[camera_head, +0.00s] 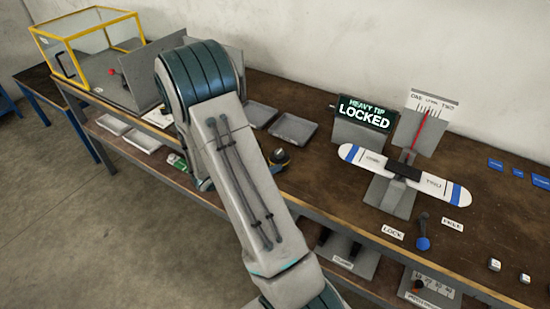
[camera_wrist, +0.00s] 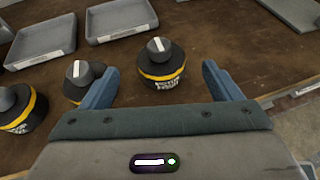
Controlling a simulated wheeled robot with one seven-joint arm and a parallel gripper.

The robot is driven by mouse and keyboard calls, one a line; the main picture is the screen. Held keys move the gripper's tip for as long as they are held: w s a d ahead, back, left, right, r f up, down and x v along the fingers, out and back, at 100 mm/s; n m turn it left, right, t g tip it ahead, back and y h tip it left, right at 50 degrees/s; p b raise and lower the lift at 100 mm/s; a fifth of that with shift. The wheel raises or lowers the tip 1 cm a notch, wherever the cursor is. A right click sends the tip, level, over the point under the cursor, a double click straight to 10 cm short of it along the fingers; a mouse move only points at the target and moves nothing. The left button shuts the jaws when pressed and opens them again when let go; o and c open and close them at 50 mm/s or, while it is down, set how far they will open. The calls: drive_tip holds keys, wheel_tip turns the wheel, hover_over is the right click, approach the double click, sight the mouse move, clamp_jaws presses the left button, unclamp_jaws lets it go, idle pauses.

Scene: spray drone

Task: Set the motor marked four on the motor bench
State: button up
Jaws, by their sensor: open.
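In the wrist view, a black motor (camera_wrist: 164,67) with a yellow band, a grey top and white lettering stands on the brown bench. The lettering is too small to read surely; its last word may be "four". My gripper (camera_wrist: 158,72) is open, with a blue finger on each side of this motor, apart from it. Two similar motors, one (camera_wrist: 79,78) just outside the left finger and one (camera_wrist: 20,106) at the left edge, stand nearby. In the head view my arm hides the gripper; one motor (camera_head: 280,156) shows beside the arm. I cannot tell which fixture is the motor bench.
Grey trays (camera_head: 293,129) lie behind the motors. A sign reading "HEAVY TIP LOCKED" (camera_head: 363,113) and a balance stand with a white propeller (camera_head: 375,162) are to the right. A blue-knobbed lever (camera_head: 422,243) stands near the front edge. A yellow-framed case (camera_head: 85,60) is far left.

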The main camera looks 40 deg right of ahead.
drive_tip(key=shift+v, duration=1)
drive_tip(key=shift+s+a+r, duration=0.15)
drive_tip(key=shift+s+r, duration=0.05)
drive_tip(key=shift+r, duration=0.05)
drive_tip(key=s+a+r+m+g+y, duration=0.3)
drive_tip(key=s+a+r+m+y, duration=0.2)
drive_tip(key=s+r+m, duration=0.5)
drive_tip(key=s+a+r+m+t+y, duration=0.4)
drive_tip(key=s+a+m+y, duration=0.4)
drive_tip(key=a, duration=0.5)
drive_tip(key=shift+s+a+r+m, duration=0.25)
drive_tip(key=shift+r+m, duration=0.45)
drive_tip(key=shift+m, duration=0.1)
drive_tip(key=shift+c, duration=0.2)
